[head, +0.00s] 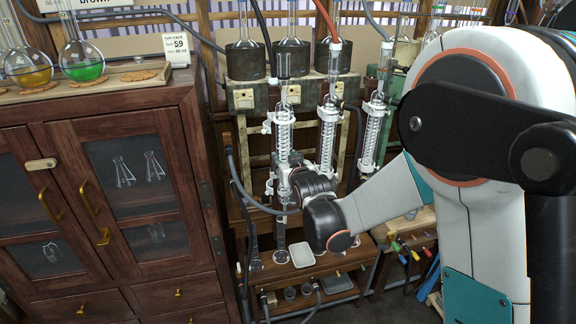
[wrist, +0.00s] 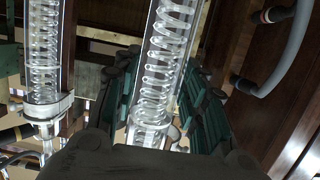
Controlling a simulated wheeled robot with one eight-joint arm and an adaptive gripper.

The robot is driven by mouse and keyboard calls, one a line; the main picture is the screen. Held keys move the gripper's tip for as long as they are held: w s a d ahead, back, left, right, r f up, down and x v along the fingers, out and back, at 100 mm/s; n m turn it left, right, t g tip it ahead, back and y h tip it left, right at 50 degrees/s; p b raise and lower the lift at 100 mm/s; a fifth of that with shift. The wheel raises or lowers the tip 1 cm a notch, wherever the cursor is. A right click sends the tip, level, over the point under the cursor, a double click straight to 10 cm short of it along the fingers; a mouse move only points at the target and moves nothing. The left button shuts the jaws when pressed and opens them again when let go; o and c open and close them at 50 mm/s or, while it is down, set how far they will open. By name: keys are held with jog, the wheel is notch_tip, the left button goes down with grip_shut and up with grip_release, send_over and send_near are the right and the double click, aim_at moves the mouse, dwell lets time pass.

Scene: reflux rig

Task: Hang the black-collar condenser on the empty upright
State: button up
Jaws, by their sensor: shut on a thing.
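A clear glass coil condenser (head: 283,125) stands upright at the left of a row of three in the head view. My gripper (head: 287,182) is at its lower part. In the wrist view my gripper (wrist: 157,88) has a teal-padded finger on each side of the coil condenser (wrist: 168,50) and is shut on it. A black collar cannot be made out on it. A middle condenser (head: 328,125) and a right condenser (head: 374,130) stand beside it. The uprights behind are largely hidden, so I cannot tell which is empty.
Dark round heaters with flasks (head: 246,58) stand on the shelf behind. A wooden cabinet (head: 120,190) fills the left. A white tray (head: 302,253) sits on the low bench. Hoses (head: 240,185) hang close to my gripper's left.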

aim_at(286, 161)
jog(key=w+a, duration=0.1)
jog(key=w, duration=0.5)
jog(key=shift+w+a, duration=0.3)
jog(key=shift+a, duration=0.1)
jog(key=shift+w+a+r, duration=0.1)
jog(key=shift+w, duration=0.1)
jog(key=shift+s, duration=0.1)
dwell(0.9)
jog(key=shift+f+b, duration=0.75)
jog(key=shift+f, duration=0.1)
dwell(0.4)
jog(key=o, duration=1.3)
jog(key=shift+o, duration=0.2)
jog(key=v, duration=1.2)
jog(key=shift+s+f, duration=0.1)
